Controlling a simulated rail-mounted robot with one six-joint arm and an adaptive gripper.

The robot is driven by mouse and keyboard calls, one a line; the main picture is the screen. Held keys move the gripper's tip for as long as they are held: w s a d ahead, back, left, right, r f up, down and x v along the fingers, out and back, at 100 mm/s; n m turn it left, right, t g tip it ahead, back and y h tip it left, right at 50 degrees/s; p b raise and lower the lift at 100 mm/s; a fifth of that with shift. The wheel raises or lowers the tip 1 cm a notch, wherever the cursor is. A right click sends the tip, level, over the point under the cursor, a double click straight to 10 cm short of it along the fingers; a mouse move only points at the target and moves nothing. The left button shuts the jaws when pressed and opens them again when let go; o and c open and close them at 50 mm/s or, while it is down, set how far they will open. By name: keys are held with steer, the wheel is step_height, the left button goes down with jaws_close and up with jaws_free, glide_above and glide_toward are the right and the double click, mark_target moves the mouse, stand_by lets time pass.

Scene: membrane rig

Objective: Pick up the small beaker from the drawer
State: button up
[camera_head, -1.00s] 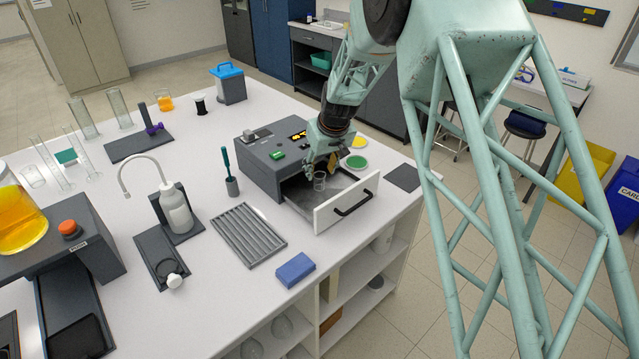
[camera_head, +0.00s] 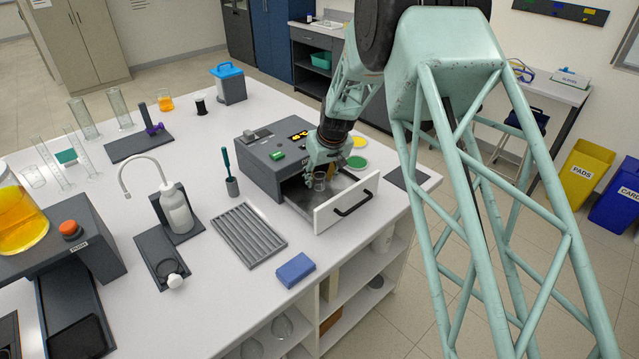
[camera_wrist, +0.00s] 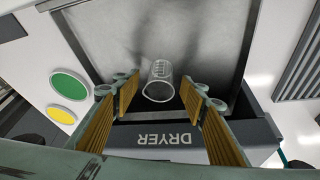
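The small clear glass beaker (camera_wrist: 158,82) stands in the open metal drawer (camera_wrist: 90,35) of the dryer. In the wrist view it shows just beyond and between the two fingertips of my gripper (camera_wrist: 158,90), with gaps on both sides. My gripper is open, its ribbed orange-brown pads apart and holding nothing. In the head view my gripper (camera_head: 325,172) is low over the drawer, and the beaker (camera_head: 320,181) shows beneath it. The drawer's white front (camera_head: 345,203) with a black handle is pulled out.
The grey dryer body (camera_head: 268,165) stands directly behind the drawer. Green (camera_head: 357,162) and yellow (camera_head: 359,142) discs lie on the bench beside it. A ribbed grey tray (camera_head: 247,233) and a blue block (camera_head: 295,269) lie on the near side, with bare bench around them.

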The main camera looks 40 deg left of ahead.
steer(key=shift+a+f, duration=0.1)
steer(key=shift+f, duration=0.1)
stand_by(0.5)
steer(key=c, duration=0.8)
